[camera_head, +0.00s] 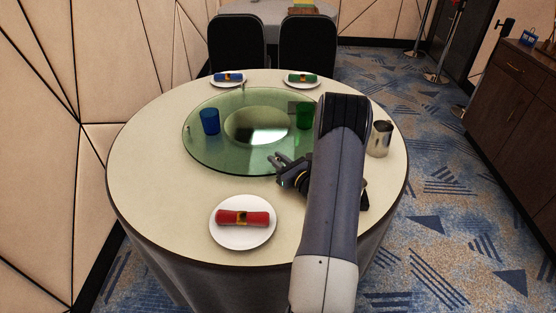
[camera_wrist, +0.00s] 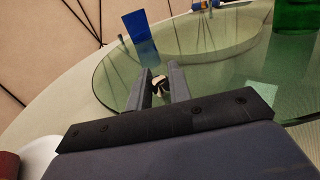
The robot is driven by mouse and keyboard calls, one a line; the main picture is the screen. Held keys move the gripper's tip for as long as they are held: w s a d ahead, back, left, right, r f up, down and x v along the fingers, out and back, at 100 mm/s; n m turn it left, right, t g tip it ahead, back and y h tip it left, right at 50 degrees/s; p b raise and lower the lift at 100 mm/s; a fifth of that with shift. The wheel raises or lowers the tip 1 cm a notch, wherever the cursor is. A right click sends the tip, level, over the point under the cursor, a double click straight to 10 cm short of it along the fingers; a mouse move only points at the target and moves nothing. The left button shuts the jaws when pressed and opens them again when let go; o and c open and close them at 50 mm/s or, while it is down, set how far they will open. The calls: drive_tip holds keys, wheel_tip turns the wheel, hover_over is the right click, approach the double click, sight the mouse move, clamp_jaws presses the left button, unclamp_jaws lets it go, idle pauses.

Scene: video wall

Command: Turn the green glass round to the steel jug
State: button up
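The green glass (camera_head: 304,115) stands on the right part of a round, see-through green turntable (camera_head: 205,150) and is partly hidden by my arm. Its lower part shows at the top right of the wrist view (camera_wrist: 295,14). The steel jug (camera_head: 381,138) stands on the table at the right, off the turntable and beside my arm. My gripper (camera_head: 277,161) is low at the turntable's near edge, left of my arm. In the wrist view its fingers (camera_wrist: 160,78) are apart, with a small dark-and-light knob (camera_wrist: 159,86) showing between them; contact cannot be told.
A blue glass (camera_head: 210,121) stands on the turntable's left. A plate with a red napkin roll (camera_head: 242,218) lies near; plates with blue (camera_head: 229,77) and green rolls (camera_head: 301,78) lie at the far edge. Two black chairs stand behind. A cabinet (camera_head: 515,100) is at right.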

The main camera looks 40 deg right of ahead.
sight(267, 169)
clamp_jaws()
drive_tip(key=shift+w+a+b, duration=0.25)
drive_tip(key=shift+a+b, duration=0.05)
drive_tip(key=shift+a, duration=0.3)
drive_tip(key=shift+w+a+b, duration=0.25)
drive_tip(key=shift+a, duration=0.4)
drive_tip(key=shift+w+a+b, duration=0.25)
drive_tip(key=shift+a+b, duration=0.05)
drive_tip(key=shift+a, duration=0.3)
drive_tip(key=shift+o, duration=2.1)
unclamp_jaws()
drive_tip(key=shift+d, duration=0.1)
drive_tip(key=shift+s, duration=0.1)
